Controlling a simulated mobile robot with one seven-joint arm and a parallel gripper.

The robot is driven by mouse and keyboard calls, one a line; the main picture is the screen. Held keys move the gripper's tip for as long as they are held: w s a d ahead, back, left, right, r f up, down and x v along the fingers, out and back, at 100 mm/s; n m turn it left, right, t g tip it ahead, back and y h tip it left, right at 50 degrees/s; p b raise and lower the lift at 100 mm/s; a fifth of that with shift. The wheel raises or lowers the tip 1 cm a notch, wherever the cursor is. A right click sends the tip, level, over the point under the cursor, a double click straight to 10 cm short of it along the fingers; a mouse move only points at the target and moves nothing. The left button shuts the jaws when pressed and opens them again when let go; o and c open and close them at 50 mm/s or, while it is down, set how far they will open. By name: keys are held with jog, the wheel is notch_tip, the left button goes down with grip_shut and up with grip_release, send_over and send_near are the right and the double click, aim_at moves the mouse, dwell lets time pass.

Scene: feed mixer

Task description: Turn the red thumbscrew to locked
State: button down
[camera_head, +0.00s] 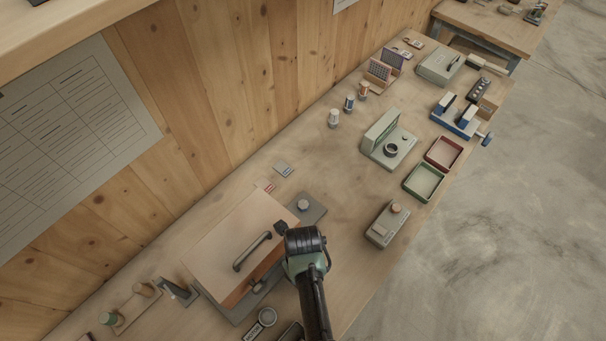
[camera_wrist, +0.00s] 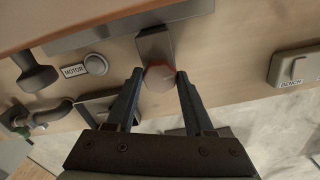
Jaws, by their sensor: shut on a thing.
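The red thumbscrew (camera_wrist: 160,78) shows in the wrist view as a dull red round head at the end of a grey bracket (camera_wrist: 154,45). My gripper (camera_wrist: 160,74) is shut on it, with one fingertip on its left side and one on its right. No mark showing its locked or unlocked position can be read. In the head view my wrist (camera_head: 305,245) is beside the right end of the wooden-lidded mixer box (camera_head: 225,240). The thumbscrew and fingertips are hidden there.
A round knob with a MOTOR label (camera_wrist: 74,71) and a dark handle (camera_wrist: 36,75) are left of my gripper. A grey box labelled BENCH (camera_wrist: 296,66) is to the right. Green (camera_head: 424,182) and red trays stand farther along the bench. The bench edge is close on the right.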

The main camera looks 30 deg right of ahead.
jog(key=shift+w+r, duration=0.1)
jog(key=shift+w, duration=0.05)
jog(key=c, duration=0.6)
grip_release()
jog(key=o, duration=0.3)
notch_tip(320, 180, up, 13)
jog(key=shift+f+b, duration=0.1)
jog(key=shift+b, duration=1.05)
